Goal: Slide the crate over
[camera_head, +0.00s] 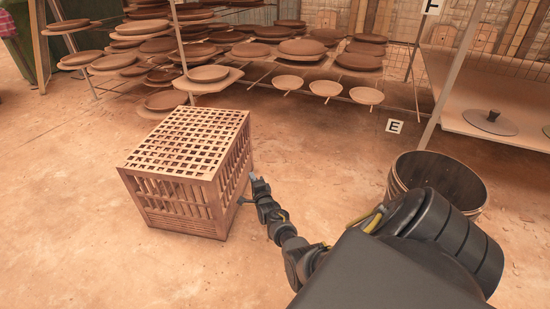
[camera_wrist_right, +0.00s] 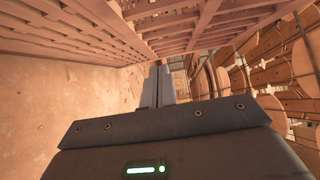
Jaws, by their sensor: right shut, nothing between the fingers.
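The crate (camera_head: 188,150) is a brown wooden lattice box standing upright on the sandy floor, left of centre in the head view. In the right wrist view the shut fingers (camera_wrist_right: 158,86) point forward, with the crate's slatted side (camera_wrist_right: 80,30) filling the upper left. My left gripper does not show.
Racks of brown round plates (camera_head: 300,47) stand behind the crate. A wooden tub (camera_head: 405,175) stands to the right, near my right arm. A shelf with a lid (camera_head: 490,122) is at the far right. The floor left of and before the crate is clear.

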